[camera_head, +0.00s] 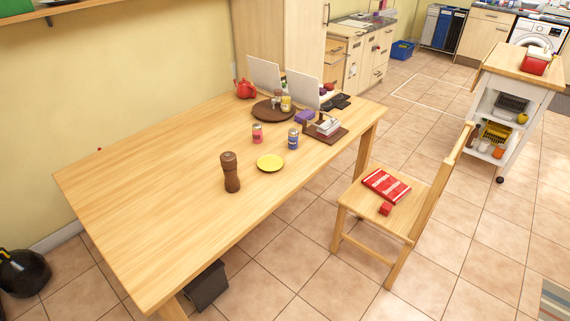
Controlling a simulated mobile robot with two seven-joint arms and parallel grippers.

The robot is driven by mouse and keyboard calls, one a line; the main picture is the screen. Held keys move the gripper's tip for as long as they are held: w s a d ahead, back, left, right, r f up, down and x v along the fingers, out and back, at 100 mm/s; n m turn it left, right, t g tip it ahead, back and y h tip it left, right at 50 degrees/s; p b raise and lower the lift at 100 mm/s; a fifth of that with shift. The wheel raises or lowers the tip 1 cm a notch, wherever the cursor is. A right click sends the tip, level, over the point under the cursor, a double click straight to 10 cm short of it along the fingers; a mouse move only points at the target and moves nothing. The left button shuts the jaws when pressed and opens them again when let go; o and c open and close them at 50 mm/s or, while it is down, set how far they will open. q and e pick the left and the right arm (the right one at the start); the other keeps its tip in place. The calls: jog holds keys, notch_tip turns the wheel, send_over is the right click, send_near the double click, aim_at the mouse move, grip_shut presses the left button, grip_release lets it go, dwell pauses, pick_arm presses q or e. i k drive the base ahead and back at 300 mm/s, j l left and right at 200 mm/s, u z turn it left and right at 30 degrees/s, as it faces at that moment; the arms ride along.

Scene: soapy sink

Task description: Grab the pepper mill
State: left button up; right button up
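A dark brown wooden pepper mill (231,172) stands upright on the light wooden table (140,200), near the table's front edge. It has a rounded top and is in full view, with nothing touching it. Neither of my grippers shows in the head view.
A yellow plate (270,162) lies just right of the mill. A pink can (257,133) and a blue can (293,138) stand behind it. A round brown tray (264,112) holds jars farther back. A wooden chair (375,210) stands right of the table. The table's left half is clear.

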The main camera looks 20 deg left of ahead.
aim_at(232, 182)
jog(key=i+l+z, duration=0.1)
jog(key=i+z, duration=0.15)
jog(key=i, duration=0.35)
jog(key=i+z, duration=0.25)
jog(key=i, duration=0.35)
jog(key=i+u, duration=0.15)
jog(key=u, duration=1.15)
